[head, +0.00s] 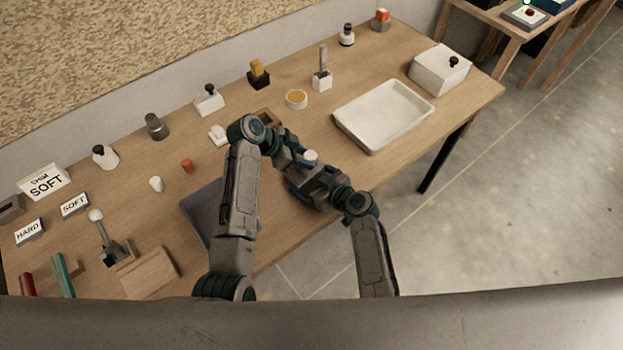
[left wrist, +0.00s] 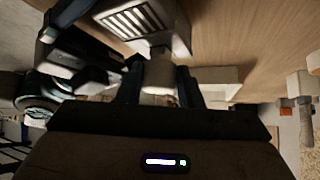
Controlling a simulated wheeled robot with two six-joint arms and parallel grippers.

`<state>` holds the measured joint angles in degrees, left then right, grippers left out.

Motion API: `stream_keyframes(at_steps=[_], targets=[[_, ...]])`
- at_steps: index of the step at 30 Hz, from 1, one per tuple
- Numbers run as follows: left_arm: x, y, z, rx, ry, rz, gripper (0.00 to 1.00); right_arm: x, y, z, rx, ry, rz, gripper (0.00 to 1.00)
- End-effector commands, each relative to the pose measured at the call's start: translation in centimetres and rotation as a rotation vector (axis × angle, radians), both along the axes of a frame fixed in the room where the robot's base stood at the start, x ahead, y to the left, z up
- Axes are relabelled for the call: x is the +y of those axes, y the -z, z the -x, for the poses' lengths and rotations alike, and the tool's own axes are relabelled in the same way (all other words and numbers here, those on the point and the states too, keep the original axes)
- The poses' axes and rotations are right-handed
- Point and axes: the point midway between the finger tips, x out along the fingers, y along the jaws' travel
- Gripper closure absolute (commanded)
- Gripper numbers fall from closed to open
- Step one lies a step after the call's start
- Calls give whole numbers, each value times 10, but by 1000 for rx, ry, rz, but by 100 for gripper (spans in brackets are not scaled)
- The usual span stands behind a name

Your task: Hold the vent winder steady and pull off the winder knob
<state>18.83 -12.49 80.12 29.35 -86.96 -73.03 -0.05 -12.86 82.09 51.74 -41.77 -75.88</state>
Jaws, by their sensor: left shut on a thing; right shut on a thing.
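The vent winder (left wrist: 180,32) is a pale boxy body with a slotted face, at the top of the left wrist view. A small white part of the vent winder (head: 311,157) shows between my grippers in the head view. The winder knob (left wrist: 158,73) is a pale, narrow piece between my left fingertips, right below the body; I cannot tell whether the two are joined. My left gripper (head: 300,160) is shut on the knob. My right gripper (head: 312,178) comes from the other side, shut on the winder body, its fingers spread wide. The arms hide most of both things.
The wooden table's front edge lies under my grippers. A white tray (head: 348,129) and a white box (head: 428,72) stand to the right. A grey mat (head: 196,212) lies left of my left arm. Small parts, a lever (head: 100,228) and label blocks (head: 45,182) stand further left.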

Motion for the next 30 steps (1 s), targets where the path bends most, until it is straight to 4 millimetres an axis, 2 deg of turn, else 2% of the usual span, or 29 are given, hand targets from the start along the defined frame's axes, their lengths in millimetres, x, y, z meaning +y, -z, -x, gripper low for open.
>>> stream_keyframes(at_steps=[13, 26, 30], targets=[[0, -19, 0, -2, -1, 1, 96, 0, 0, 0, 2, -1, 0, 50], [0, -22, 0, -1, 1, 1, 96, 0, 1, 0, 2, -1, 0, 50], [0, -29, 0, -2, 1, 1, 96, 0, 1, 0, 2, -1, 0, 50]])
